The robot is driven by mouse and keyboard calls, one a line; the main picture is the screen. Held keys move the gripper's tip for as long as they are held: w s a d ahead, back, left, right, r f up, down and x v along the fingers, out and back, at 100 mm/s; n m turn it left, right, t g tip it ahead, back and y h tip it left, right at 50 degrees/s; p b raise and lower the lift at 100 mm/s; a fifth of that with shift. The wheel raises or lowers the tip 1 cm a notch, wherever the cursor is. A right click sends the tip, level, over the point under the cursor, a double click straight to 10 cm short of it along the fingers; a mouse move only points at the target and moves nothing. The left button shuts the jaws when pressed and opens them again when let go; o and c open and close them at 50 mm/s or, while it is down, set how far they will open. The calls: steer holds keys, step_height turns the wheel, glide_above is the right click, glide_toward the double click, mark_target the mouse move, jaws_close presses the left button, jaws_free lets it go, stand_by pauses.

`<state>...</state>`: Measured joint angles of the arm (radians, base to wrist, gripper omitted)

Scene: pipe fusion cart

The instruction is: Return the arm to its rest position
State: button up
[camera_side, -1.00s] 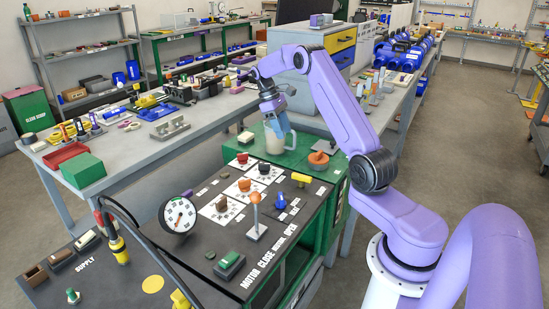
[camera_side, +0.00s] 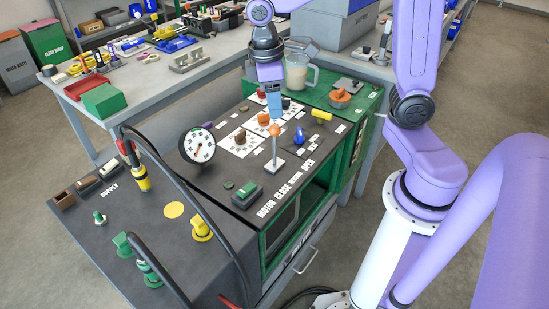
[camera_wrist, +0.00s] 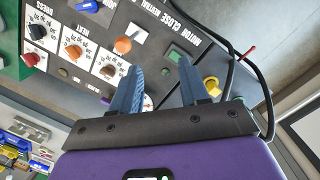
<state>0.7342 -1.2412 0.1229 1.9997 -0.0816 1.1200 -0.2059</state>
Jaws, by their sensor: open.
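My gripper (camera_side: 273,108) is a dark wrist with blue fingers. In the side view it points down over the black control panel (camera_side: 235,180), above and behind the lever with an orange knob (camera_side: 274,130). In the wrist view its two blue fingers (camera_wrist: 158,66) are spread apart with nothing between them. The panel's knobs and a green button (camera_wrist: 175,54) show beyond the fingers. My purple arm reaches in from the right in the side view. The exact height of the fingertips over the panel is hard to tell.
A clear jug (camera_side: 297,70) with pale contents stands on the green top behind the gripper. A round gauge (camera_side: 197,145) rises left of the lever. A black hose (camera_side: 185,165) arches over the supply side. A grey bench (camera_side: 150,84) with tools stands behind.

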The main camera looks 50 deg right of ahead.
steer(key=s+a+f+n+y, duration=0.1)
steer(key=s+n, duration=0.3)
steer(key=s, duration=1.5)
steer(key=shift+s+a+f+t+y, duration=0.15)
steer(key=shift+a+f+t+y, duration=0.15)
steer(key=shift+a+f+t, duration=0.15)
steer(key=shift+d, duration=0.1)
stand_by(0.4)
